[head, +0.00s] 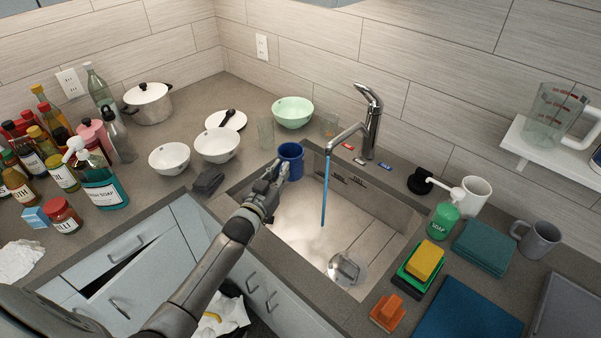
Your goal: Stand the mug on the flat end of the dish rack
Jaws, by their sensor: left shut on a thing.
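A blue mug (291,153) is upright at the back left corner of the sink, with its lower part partly hidden by my gripper. My left gripper (280,172) reaches in from the lower left and is shut on the blue mug at its near side. Whether the mug touches the counter is hard to tell. A white mug (475,197) and a grey mug (541,240) stand on the counter at the right. No dish rack can be made out clearly; a grey flat edge (572,307) shows at the lower right. My right gripper is not in view.
The faucet (372,122) runs water into the sink (382,215), where a clear glass (344,268) lies. A soap bottle (443,220), sponges (426,260) and a blue mat (467,309) crowd the right. Bowls (217,145) and bottles (102,188) fill the left counter.

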